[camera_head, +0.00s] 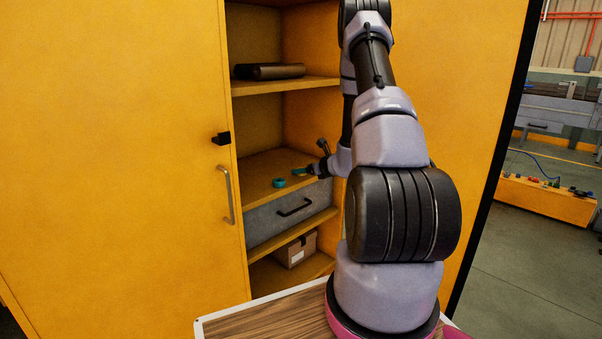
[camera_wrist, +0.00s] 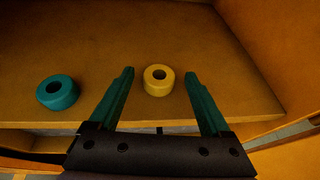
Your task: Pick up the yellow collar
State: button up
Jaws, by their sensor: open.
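The yellow collar (camera_wrist: 158,81) is a short ring with a dark centre hole, lying flat on the cabinet shelf (camera_wrist: 200,40). In the wrist view it sits between and slightly beyond the two green fingertips of my gripper (camera_wrist: 159,74), with a gap on each side. My gripper is open and holds nothing. In the head view my gripper (camera_head: 306,170) reaches into the cabinet at the shelf above the grey drawer; the collar is too small and covered there to make out clearly.
A teal collar (camera_wrist: 57,92) lies on the same shelf, left of my gripper; it also shows in the head view (camera_head: 279,183). The cabinet's side wall (camera_wrist: 275,60) stands to the right. A grey drawer (camera_head: 285,212) is below, and a shelf with a dark roll (camera_head: 270,71) above.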

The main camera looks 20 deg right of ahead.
jog(key=shift+w+a+f, duration=0.1)
jog(key=shift+w+f, duration=0.05)
jog(key=shift+w, duration=0.25)
jog(key=shift+c, duration=0.4)
grip_shut()
